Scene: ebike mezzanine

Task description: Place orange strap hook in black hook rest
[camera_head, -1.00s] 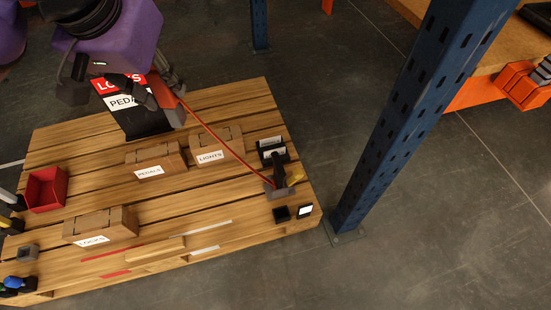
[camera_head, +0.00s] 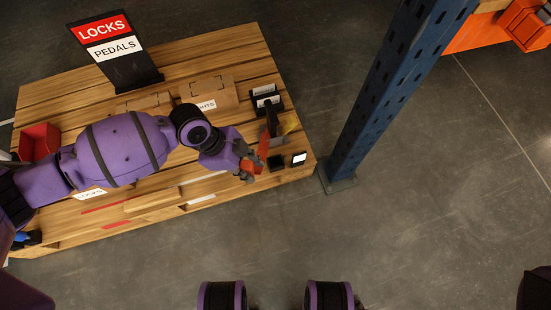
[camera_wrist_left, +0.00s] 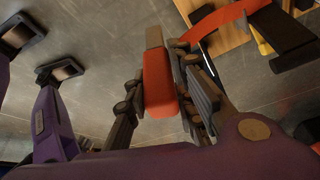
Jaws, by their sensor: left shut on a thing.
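My left gripper (camera_head: 249,169) is over the right end of the pallet, shut on the orange strap hook (camera_head: 262,148). In the left wrist view, the hook's orange body (camera_wrist_left: 160,85) sits between the fingers, with a grey-brown end beyond the fingertips. An orange strap (camera_wrist_left: 217,20) curves away at upper right. The black upright piece that looks like the hook rest (camera_head: 271,121) stands right beside the gripper, partly hidden by the strap. Whether hook and rest touch, I cannot tell. My right gripper is out of view.
The wooden pallet (camera_head: 225,60) carries cardboard boxes, a red bin (camera_head: 38,142) and a black sign (camera_head: 115,45). A small black box (camera_head: 276,163), a white-faced item (camera_head: 299,158) and a yellow item (camera_head: 289,123) are close to the gripper. A blue post (camera_head: 375,95) stands just right of the pallet.

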